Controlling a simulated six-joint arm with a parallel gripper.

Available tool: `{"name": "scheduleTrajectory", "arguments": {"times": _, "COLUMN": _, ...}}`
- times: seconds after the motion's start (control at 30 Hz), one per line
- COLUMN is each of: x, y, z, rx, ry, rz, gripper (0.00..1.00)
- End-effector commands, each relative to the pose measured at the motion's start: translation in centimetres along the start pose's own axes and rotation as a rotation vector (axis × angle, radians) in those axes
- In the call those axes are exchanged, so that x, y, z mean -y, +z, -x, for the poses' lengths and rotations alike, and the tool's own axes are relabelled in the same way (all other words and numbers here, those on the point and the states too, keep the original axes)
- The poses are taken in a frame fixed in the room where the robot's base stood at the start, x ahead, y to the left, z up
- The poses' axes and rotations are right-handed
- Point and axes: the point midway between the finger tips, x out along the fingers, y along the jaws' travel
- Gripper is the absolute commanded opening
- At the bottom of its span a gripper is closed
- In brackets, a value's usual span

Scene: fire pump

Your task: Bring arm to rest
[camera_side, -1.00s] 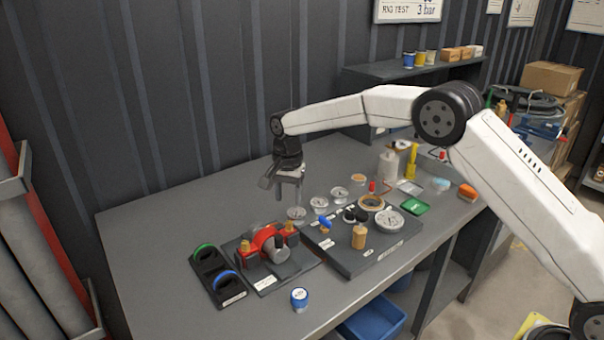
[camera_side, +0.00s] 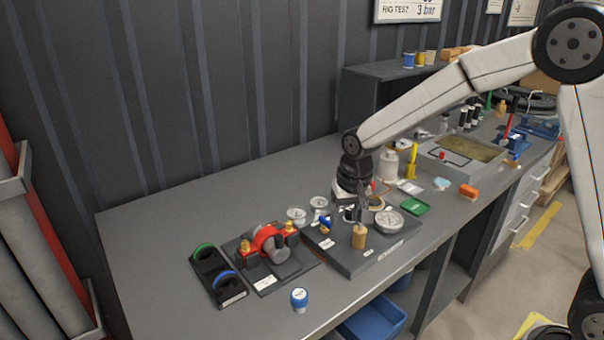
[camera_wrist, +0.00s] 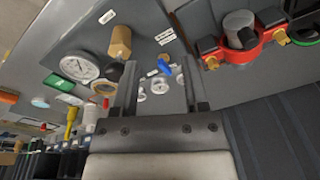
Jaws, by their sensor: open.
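My gripper (camera_side: 354,205) is above the dark fixture plate (camera_side: 350,262), near its back part, in the side view. In the wrist view my gripper (camera_wrist: 158,88) has its two fingers apart, with nothing held between them. Gauges and a small blue-handled part show beyond the gap. The side view does not show whether the fingers touch anything; my wrist hides part of the bench behind it.
A red pump (camera_side: 264,243) stands left of the plate. A shallow tray (camera_side: 432,165) lies at the right. The bench's left back area is clear.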

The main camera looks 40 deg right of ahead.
Motion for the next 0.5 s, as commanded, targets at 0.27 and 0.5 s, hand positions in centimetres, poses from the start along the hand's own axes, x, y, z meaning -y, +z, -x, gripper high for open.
{"name": "scheduleTrajectory", "arguments": {"times": 0.27, "x": -3.8, "y": 5.8, "z": 0.3, "rx": -0.043, "ry": -0.013, "rz": 0.18, "gripper": 0.57}}
{"name": "scheduleTrajectory", "arguments": {"times": 0.5, "x": -6.8, "y": 10.9, "z": 0.1, "rx": -0.078, "ry": -0.016, "rz": 0.326, "gripper": 0.57}}
